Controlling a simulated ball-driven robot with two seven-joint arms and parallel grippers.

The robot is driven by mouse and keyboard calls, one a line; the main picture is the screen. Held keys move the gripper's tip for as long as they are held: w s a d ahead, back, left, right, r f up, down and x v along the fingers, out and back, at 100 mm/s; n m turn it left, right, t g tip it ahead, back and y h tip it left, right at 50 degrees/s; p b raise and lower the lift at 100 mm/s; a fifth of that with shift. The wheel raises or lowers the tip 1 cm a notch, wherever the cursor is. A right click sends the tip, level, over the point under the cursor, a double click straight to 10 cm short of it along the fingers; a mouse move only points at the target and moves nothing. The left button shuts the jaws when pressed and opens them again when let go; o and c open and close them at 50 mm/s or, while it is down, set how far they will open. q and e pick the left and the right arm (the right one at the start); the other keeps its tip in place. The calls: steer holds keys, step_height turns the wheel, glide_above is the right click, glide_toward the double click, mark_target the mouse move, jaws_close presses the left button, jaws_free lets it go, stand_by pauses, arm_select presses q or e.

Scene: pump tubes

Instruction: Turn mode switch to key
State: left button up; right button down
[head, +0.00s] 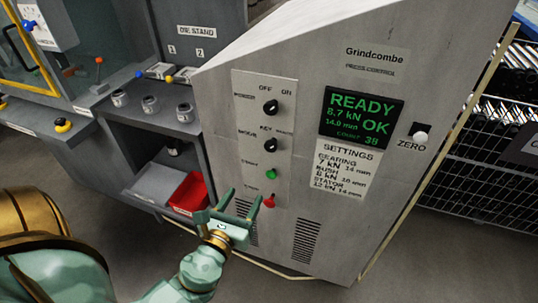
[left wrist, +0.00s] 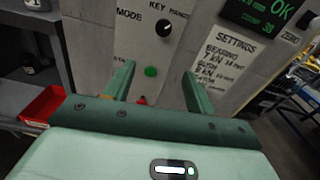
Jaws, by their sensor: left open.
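The mode switch (head: 270,145) is a round black knob on the light panel of the grey press cabinet, with KEY printed above its left and another word above its right. It also shows in the left wrist view (left wrist: 164,28), where its pale pointer mark leans to the upper right, away from KEY. My left gripper (head: 240,203) is open and empty, below the switch and in front of the lower panel. In the left wrist view its two fingers (left wrist: 158,80) stand apart on either side of the green button, below the knob. My right gripper is not in view.
The panel also holds the power knob (head: 270,107), a green button (head: 271,174) and a red button (head: 268,200). A lit display (head: 360,117) reads READY and OK. A white ZERO button (head: 420,138) is at right. A red bin (head: 189,192) sits at left.

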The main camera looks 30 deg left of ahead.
arm_select(q)
steer(key=r, duration=0.2)
steer(key=p, duration=0.2)
glide_toward(270, 147)
steer(key=shift+m, duration=0.3)
steer(key=x, duration=0.7)
steer(key=shift+w+a+f, duration=0.1)
steer(key=shift+w, duration=0.15)
steer(key=shift+w+a, duration=0.1)
steer(key=shift+w, duration=0.3)
steer(key=c, duration=1)
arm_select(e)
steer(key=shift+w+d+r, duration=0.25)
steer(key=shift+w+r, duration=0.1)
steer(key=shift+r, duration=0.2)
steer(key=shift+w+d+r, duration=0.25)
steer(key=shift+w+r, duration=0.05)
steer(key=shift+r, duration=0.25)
